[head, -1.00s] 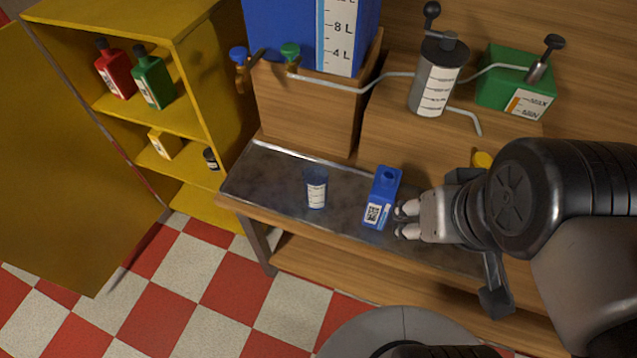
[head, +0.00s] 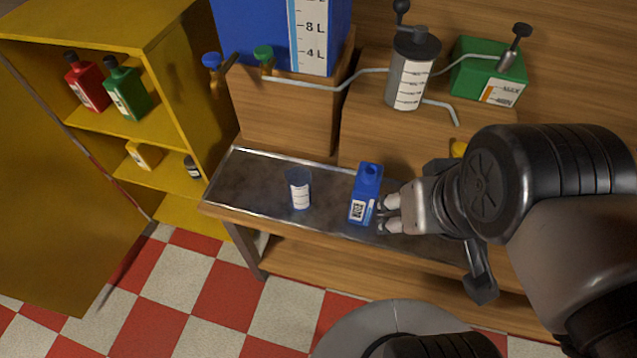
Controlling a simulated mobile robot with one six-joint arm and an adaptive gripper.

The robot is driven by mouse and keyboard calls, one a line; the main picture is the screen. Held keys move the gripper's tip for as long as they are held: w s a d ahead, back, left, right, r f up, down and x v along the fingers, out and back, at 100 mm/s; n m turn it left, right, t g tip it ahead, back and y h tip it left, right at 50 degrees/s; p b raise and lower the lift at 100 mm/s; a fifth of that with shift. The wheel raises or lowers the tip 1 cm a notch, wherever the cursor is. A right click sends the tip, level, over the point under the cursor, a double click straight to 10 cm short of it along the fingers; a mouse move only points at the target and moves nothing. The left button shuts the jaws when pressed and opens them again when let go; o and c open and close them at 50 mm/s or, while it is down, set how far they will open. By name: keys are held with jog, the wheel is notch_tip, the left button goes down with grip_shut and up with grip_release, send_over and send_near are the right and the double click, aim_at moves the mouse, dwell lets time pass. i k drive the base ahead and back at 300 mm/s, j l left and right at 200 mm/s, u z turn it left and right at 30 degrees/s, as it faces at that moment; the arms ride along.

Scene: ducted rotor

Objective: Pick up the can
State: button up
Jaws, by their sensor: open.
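The can (head: 364,196) looks like a blue box-shaped container with a round opening on top and a white label with a square code on its front. It stands upright on the dark metal bench top. My gripper (head: 381,215) is just to its right, with its fingers pointing left at the can's lower right side. The gripper is open, and the can does not sit between its fingers. The fingertips look very near the can; I cannot tell whether they touch it.
A clear blue-tinted measuring cup (head: 300,189) stands left of the can on the bench (head: 243,181). Behind are wooden blocks, a pump cylinder (head: 411,75), a green box (head: 487,72) and a blue tank (head: 262,35). An open yellow cabinet (head: 165,95) holds bottles at left.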

aim_at(368, 184)
jog(key=i+j+z, duration=0.1)
jog(key=j+z, duration=0.25)
jog(key=j, duration=0.75)
jog(key=j+z, duration=0.4)
jog(key=j, duration=0.7)
